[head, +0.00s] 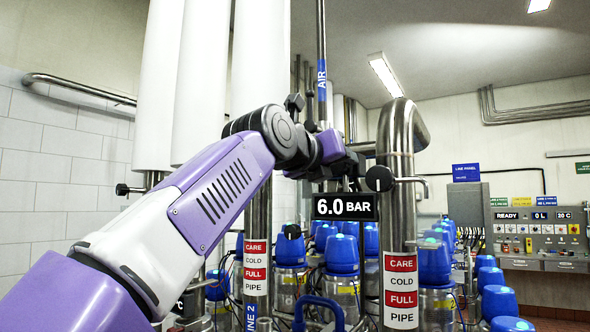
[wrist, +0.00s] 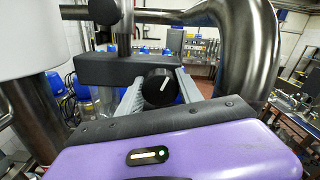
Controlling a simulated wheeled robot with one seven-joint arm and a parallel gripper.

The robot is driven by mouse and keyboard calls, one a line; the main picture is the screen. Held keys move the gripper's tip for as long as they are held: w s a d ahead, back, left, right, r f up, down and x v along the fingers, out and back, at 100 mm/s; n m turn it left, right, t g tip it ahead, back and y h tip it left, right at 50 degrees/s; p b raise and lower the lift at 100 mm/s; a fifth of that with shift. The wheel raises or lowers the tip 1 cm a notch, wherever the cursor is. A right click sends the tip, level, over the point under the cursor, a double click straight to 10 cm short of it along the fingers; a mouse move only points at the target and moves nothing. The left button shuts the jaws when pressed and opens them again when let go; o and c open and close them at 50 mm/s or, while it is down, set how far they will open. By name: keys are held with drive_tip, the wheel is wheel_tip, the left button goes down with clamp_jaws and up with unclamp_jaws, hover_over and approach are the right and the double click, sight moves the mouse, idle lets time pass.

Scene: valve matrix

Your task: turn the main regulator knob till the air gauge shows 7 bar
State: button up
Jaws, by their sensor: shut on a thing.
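The air gauge display (head: 344,206) reads 6.0 BAR in white on black, just below my gripper in the head view. The regulator knob (wrist: 158,87) is black and round with a white pointer line, tilted up and to the right in the wrist view. My gripper (wrist: 160,88) is shut on the knob, with one grey finger on each side of it. In the head view my arm and wrist cover the knob, and the fingers cannot be made out clearly.
A thick bent steel pipe (head: 402,150) stands close to the right of my gripper. A thin vertical air pipe (head: 321,50) rises above it. Several blue-topped valves (head: 342,255) fill the space below. A control panel (head: 540,228) is at the far right.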

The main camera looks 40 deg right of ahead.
drive_tip(key=shift+f+m+b, duration=0.1)
drive_tip(key=shift+m+b, duration=0.45)
drive_tip(key=shift+m, duration=1.65)
drive_tip(key=o, duration=1.4)
drive_tip(key=shift+c, duration=0.2)
drive_tip(key=shift+a, duration=0.1)
drive_tip(key=b+v, duration=0.2)
drive_tip(key=v, duration=0.5)
drive_tip(key=shift+s+a, duration=0.2)
drive_tip(key=shift+a, duration=0.1)
